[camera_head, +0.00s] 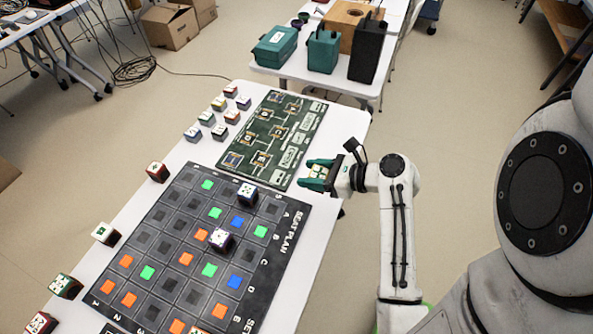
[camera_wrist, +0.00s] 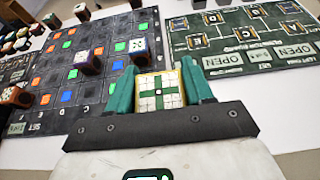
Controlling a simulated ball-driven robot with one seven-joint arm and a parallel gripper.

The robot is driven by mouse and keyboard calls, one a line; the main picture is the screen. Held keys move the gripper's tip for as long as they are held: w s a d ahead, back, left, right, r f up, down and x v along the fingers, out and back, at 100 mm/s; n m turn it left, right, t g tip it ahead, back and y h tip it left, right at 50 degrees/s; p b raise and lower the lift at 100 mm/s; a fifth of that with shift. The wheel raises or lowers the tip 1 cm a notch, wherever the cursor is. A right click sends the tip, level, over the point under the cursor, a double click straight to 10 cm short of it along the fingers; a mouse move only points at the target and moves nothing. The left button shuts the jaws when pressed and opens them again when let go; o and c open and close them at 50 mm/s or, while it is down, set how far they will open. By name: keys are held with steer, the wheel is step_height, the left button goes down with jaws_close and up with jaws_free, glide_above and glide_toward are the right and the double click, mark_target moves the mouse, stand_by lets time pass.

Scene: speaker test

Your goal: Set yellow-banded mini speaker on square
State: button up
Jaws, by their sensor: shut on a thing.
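My gripper (camera_head: 318,174) is shut on a small cube-shaped speaker (camera_head: 317,173) above the right edge of the table. In the wrist view the speaker (camera_wrist: 160,92) sits between the two teal fingers (camera_wrist: 160,88); it has yellow edges and a white top with green lines. The dark seat plan mat (camera_head: 268,262) carries a grid of squares, some marked orange, green or blue. Two white-topped cubes stand on it, one at the upper right (camera_head: 247,192) and one near the middle (camera_head: 221,240). The mat also shows in the wrist view (camera_wrist: 115,78), ahead and left of my gripper.
A green board with square pads (camera_head: 263,120) lies beyond the seat plan. Several small cubes stand at the table's far left edge, such as a red one (camera_head: 157,172) and a dark green one (camera_head: 66,286). Teal cases (camera_head: 275,47) stand on another table behind.

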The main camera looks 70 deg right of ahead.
steer(key=w+d+f, duration=0.2)
steer(key=d, duration=0.1)
steer(key=w+d+f, duration=0.1)
steer(key=d+f, duration=0.2)
steer(key=w+d+f+b, duration=0.1)
steer(key=w+d+f, duration=0.1)
steer(key=d+f, duration=0.1)
steer(key=shift+w+f, duration=0.2)
steer(key=shift+w, duration=0.1)
steer(key=shift+f, duration=1.55)
steer(key=shift+f, duration=0.2)
steer(key=o, duration=1.1)
steer(key=shift+r, duration=0.1)
